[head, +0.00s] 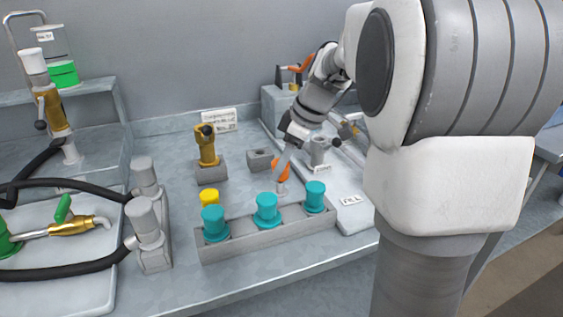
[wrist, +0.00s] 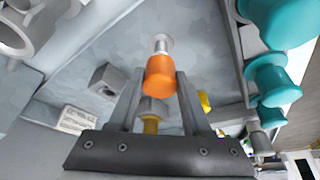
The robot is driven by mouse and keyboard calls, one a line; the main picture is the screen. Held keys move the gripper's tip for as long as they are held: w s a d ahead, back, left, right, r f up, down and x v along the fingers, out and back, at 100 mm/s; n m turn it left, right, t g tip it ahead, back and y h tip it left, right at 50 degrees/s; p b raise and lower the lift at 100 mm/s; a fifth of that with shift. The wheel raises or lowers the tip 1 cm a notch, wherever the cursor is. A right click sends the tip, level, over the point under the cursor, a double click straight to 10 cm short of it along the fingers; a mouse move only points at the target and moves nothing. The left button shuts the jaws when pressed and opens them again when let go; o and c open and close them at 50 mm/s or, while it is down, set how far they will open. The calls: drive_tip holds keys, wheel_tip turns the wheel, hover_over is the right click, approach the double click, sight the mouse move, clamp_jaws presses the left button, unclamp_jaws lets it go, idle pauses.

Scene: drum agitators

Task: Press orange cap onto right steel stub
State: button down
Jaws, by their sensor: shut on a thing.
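My gripper (head: 282,163) is shut on an orange cap (head: 281,171), above the white board's left edge and behind the teal-capped row. In the wrist view, the cap (wrist: 160,78) sits between the fingertips of my gripper (wrist: 158,84). A short pale steel piece (head: 282,187) shows just under the cap. In the wrist view, this steel piece (wrist: 162,44) lies in line with the cap, at its far end. I cannot tell whether the cap is around it or only touches it. Another grey steel fitting (head: 318,150) stands on the board to the right.
Several teal caps (head: 267,210) stand in a grey rack (head: 240,241) in front of the cap. A yellow cap (head: 210,198) is behind the rack. A brass fitting (head: 207,150) and a grey block (head: 260,160) stand to the left. Bare bench lies between them.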

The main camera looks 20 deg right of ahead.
sight(285, 176)
drive_tip(key=shift+f, duration=0.15)
drive_tip(key=shift+f+b, duration=0.25)
drive_tip(key=shift+b, duration=0.05)
drive_tip(key=shift+f, duration=0.15)
idle(0.7)
drive_tip(key=shift+f+b, duration=1)
drive_tip(key=shift+f, duration=0.1)
drive_tip(key=shift+f+b, duration=0.45)
drive_tip(key=shift+f, duration=0.2)
idle(0.5)
drive_tip(key=shift+c, duration=1.3)
unclamp_jaws()
drive_tip(key=shift+r, duration=0.1)
drive_tip(key=shift+r, duration=0.15)
drive_tip(key=shift+r+p, duration=1.55)
drive_tip(key=shift+r, duration=0.35)
